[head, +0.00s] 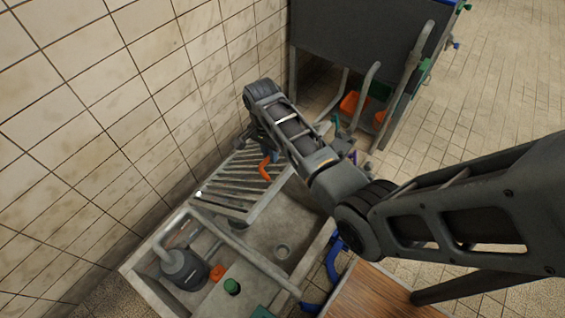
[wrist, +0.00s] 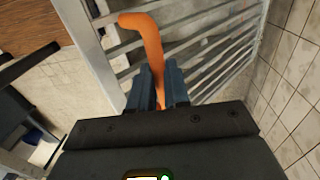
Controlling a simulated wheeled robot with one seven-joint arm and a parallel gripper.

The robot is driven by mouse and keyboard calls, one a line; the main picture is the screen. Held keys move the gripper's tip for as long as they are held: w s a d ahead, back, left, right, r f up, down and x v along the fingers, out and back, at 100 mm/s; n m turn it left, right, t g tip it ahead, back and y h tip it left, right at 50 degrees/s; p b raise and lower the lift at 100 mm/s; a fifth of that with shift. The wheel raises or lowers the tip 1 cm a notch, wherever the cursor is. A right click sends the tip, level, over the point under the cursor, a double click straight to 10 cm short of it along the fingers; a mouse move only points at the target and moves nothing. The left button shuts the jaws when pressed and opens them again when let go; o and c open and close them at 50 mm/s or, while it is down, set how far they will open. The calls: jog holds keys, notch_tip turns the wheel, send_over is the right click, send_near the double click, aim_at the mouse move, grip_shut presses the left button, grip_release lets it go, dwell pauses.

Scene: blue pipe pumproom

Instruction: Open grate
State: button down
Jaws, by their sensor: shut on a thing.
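The grate (head: 236,190) is a grey metal frame with several parallel slats at the far part of a stone-coloured basin (head: 290,222). Whether it lies flat or is tilted is hard to tell. An orange bent handle (head: 265,168) is at the grate; its curved end (wrist: 143,30) stands out above the fingers in the wrist view. My gripper (wrist: 160,90) is shut on the handle's lower part, one dark blue finger on each side. In the head view, my arm hides most of the gripper. Slats (wrist: 205,65) run behind the handle in the wrist view.
A tiled wall (head: 110,120) runs close along the left. A dark cabinet (head: 355,45) with pipes stands beyond the grate. A grey pump (head: 184,268) and a green knob (head: 232,286) are at the basin's near end. Open tiled floor (head: 490,100) lies to the right.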

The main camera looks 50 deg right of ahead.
jog(key=shift+w+a+r, duration=0.1)
jog(key=shift+w+r, duration=0.4)
jog(key=shift+w, duration=0.35)
jog(key=shift+w+a+r, duration=0.1)
jog(key=shift+w+r, duration=0.35)
jog(key=shift+w, duration=0.35)
jog(key=c, duration=1.1)
grip_release()
jog(key=shift+d, duration=0.1)
jog(key=shift+p, duration=0.3)
notch_tip(320, 180, up, 8)
jog(key=shift+w, duration=0.3)
jog(key=shift+f, duration=0.15)
